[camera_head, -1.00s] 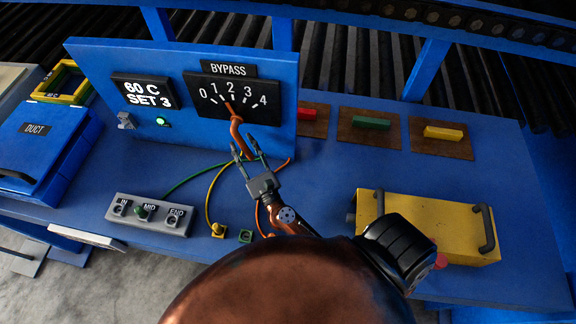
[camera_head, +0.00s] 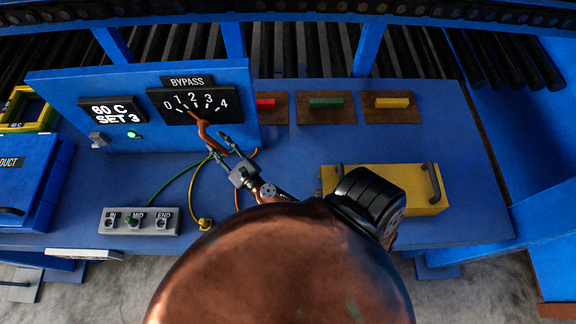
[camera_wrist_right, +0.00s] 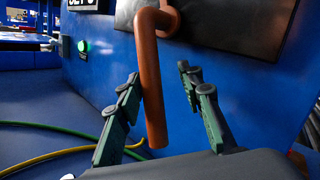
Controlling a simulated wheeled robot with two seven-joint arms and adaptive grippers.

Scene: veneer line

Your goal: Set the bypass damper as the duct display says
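The duct display (camera_head: 113,110) reads "60 C SET 3". To its right on the blue panel is the BYPASS dial (camera_head: 163,104), marked 0 to 4. Its thin orange pointer leans up-left, roughly toward 1; the exact reading is hard to tell. The damper's orange bent handle (camera_head: 205,133) sticks out below the dial. My right gripper (camera_head: 222,146) is at the handle's lower end. In the right wrist view the handle (camera_wrist_right: 149,75) hangs between the open fingers of the right gripper (camera_wrist_right: 158,88), closer to the left finger, with a gap on the right. My left gripper is out of view.
An IN/MID/END switch box (camera_head: 140,228) and cables lie in front. A yellow box (camera_head: 400,180) stands right; red, green and yellow blocks (camera_head: 326,103) sit behind.

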